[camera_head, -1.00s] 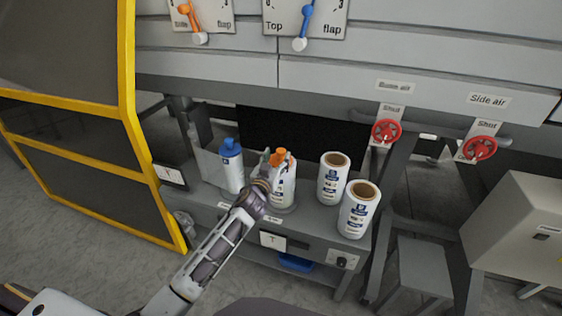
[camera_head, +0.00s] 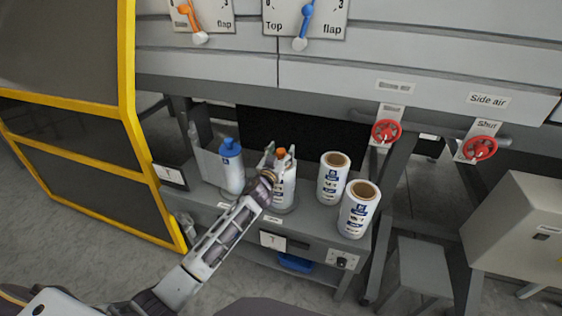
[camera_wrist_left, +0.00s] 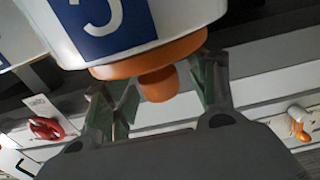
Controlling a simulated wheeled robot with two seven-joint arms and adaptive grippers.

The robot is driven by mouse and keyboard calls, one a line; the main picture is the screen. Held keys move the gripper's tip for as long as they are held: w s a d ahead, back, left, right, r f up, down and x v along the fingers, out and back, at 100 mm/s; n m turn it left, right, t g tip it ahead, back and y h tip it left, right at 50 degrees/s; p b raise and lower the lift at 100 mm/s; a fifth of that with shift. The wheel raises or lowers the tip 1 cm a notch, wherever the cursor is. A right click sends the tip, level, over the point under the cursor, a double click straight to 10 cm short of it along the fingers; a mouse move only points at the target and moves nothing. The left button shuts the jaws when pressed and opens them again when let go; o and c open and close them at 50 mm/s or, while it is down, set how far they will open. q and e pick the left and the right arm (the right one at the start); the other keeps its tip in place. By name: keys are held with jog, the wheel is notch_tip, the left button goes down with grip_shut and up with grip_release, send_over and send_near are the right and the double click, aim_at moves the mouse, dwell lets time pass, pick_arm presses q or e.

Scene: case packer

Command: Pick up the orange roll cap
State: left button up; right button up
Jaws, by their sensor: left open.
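The orange roll cap (camera_head: 281,152) sits on top of a white labelled roll (camera_head: 288,186) on the grey shelf. In the left wrist view the cap (camera_wrist_left: 157,84) shows as a wide orange disc with a round knob. My left gripper (camera_head: 279,154) is open at the cap, its fingers to either side of the knob. The wrist view also shows the open fingers (camera_wrist_left: 163,88), with a gap between them and the knob. The gripper partly hides the roll in the head view. My right gripper is not in view.
A roll with a blue cap (camera_head: 231,165) stands close on the left. Two uncapped rolls, one behind (camera_head: 333,180) and one in front (camera_head: 358,212), stand to the right. A yellow-framed guard (camera_head: 129,90) is at left. Red valve wheels (camera_head: 385,132) are at right.

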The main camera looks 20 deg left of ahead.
aim_at(281, 150)
pick_arm(q)
jog(key=shift+c, duration=0.3)
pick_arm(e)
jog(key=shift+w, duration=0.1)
pick_arm(q)
jog(key=shift+c, duration=1.2)
jog(key=c, duration=0.9)
jog(key=shift+r, duration=0.75)
notch_tip(281, 150, up, 8)
jog(key=shift+f+p, duration=0.1)
jog(key=shift+p, duration=0.8)
jog(key=shift+r, duration=0.4)
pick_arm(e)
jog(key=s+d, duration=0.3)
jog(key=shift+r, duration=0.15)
